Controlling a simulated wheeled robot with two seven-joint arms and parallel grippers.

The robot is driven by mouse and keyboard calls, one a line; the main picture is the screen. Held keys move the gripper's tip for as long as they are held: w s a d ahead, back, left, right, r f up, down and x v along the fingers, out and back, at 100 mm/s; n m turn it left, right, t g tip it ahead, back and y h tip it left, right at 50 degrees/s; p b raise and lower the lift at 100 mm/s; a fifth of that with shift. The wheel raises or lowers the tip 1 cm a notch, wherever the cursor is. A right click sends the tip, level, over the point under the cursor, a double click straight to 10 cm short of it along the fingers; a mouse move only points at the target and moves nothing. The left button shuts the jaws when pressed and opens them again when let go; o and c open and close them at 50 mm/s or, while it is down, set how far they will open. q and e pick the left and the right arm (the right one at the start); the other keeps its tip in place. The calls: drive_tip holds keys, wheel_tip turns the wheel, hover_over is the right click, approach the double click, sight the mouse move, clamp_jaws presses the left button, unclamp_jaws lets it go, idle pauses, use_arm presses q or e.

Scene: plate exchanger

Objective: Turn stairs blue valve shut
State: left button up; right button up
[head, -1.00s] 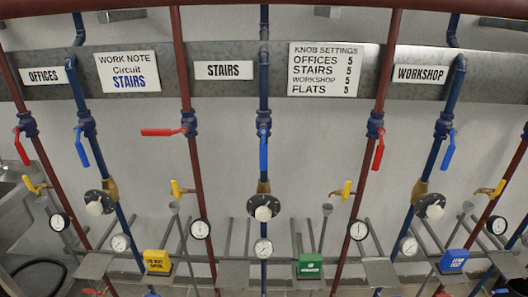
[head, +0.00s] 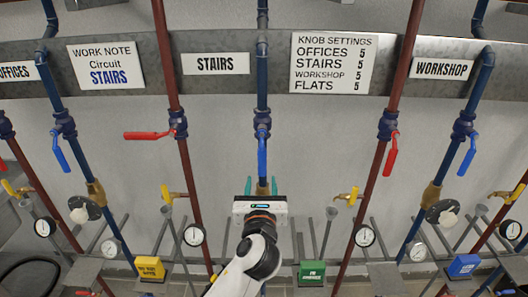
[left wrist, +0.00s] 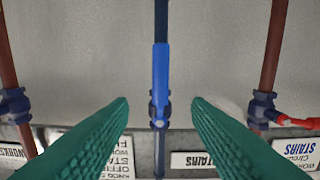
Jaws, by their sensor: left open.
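The stairs blue valve has a blue lever (head: 262,155) that hangs straight down, in line with its blue vertical pipe, right of the STAIRS sign (head: 216,64). My left gripper (head: 261,187) is just below the lever in the head view, its two green fingers pointing up and apart. In the left wrist view, which shows the signs upside down, the blue lever (left wrist: 160,85) appears centred between the open fingers (left wrist: 160,104). No contact shows. My left gripper and arm hide the lower part of this pipe. My right gripper is not in view.
The stairs red pipe to the left has its red lever (head: 149,135) standing sideways. Another red lever (head: 390,155) hangs tilted on the right. Yellow taps, gauges (head: 194,235), a yellow box (head: 150,268) and a green box (head: 312,272) sit lower. The wall beside the lever is clear.

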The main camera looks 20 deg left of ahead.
sight(262, 158)
use_arm(q)
drive_tip(key=x, duration=0.3)
drive_tip(key=p+x, duration=0.1)
drive_tip(key=x, duration=0.6)
drive_tip(key=shift+w+r, duration=0.1)
drive_tip(key=shift+r, duration=0.3)
drive_tip(key=shift+w+a+p, duration=0.2)
drive_tip(key=shift+w+p, duration=0.1)
drive_tip(key=shift+w, duration=0.4)
clamp_jaws()
